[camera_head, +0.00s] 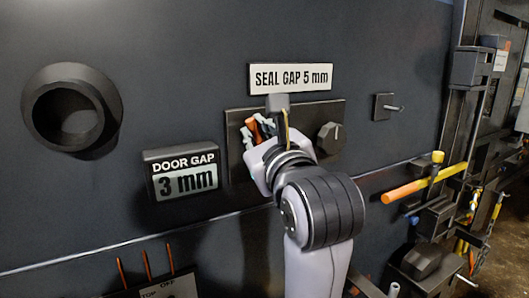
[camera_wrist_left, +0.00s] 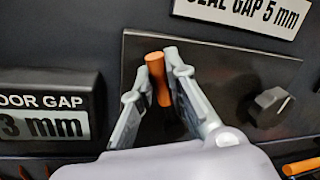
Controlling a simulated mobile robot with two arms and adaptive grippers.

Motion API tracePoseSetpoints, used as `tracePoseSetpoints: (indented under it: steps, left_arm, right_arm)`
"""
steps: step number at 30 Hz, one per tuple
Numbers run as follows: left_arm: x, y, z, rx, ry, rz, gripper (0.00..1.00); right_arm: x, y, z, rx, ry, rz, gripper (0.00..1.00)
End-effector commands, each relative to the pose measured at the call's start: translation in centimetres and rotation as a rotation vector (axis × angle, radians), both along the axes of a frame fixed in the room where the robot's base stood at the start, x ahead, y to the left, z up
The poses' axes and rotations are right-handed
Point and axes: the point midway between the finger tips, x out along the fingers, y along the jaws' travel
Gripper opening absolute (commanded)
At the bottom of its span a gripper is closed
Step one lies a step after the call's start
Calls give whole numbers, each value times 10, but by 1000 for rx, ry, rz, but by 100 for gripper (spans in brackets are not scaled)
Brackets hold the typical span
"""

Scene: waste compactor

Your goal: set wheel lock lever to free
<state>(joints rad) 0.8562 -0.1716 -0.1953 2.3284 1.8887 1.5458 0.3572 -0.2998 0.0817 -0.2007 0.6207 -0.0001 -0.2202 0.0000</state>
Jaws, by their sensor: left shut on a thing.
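My left gripper (camera_head: 254,128) is at the dark panel (camera_head: 335,108) below the "SEAL GAP 5 mm" sign. Its fingers are shut on a short orange lever (camera_wrist_left: 160,82), which stands almost upright in the left wrist view, tilted slightly. The lever's orange also shows between the fingers in the head view (camera_head: 252,129). The lever's lower end and pivot are partly hidden by the gripper. No label naming the wheel lock is readable, so I cannot tell whether this is that lever. My right gripper is not in view.
A dark round knob (camera_head: 330,138) sits right of my gripper. The "DOOR GAP 3 mm" display (camera_head: 183,172) juts out at left. A round port (camera_head: 72,110) is farther left. A long orange-and-yellow handle (camera_head: 405,191) sticks out at right. Several thin orange levers rise at bottom left.

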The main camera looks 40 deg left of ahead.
Motion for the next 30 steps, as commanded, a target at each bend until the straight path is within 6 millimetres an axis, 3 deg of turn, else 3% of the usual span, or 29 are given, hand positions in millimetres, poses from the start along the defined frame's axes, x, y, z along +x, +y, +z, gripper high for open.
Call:
tracePoseSetpoints:
  steps: [1,9,28,29,30]
  left_arm:
    - [-3,1,-8,-13,-32,-1,0]
    - [-11,4,-10,-64,-153,0,0]
    - [-13,5,-8,-83,-200,0,0]
    - [-13,5,-8,-82,-199,0,16]
    - [-13,5,-8,-82,-199,0,19]
  right_arm:
    - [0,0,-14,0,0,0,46]
    - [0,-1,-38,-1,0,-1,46]
    - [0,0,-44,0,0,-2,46]
    - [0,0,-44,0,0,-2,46]
    - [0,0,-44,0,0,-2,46]
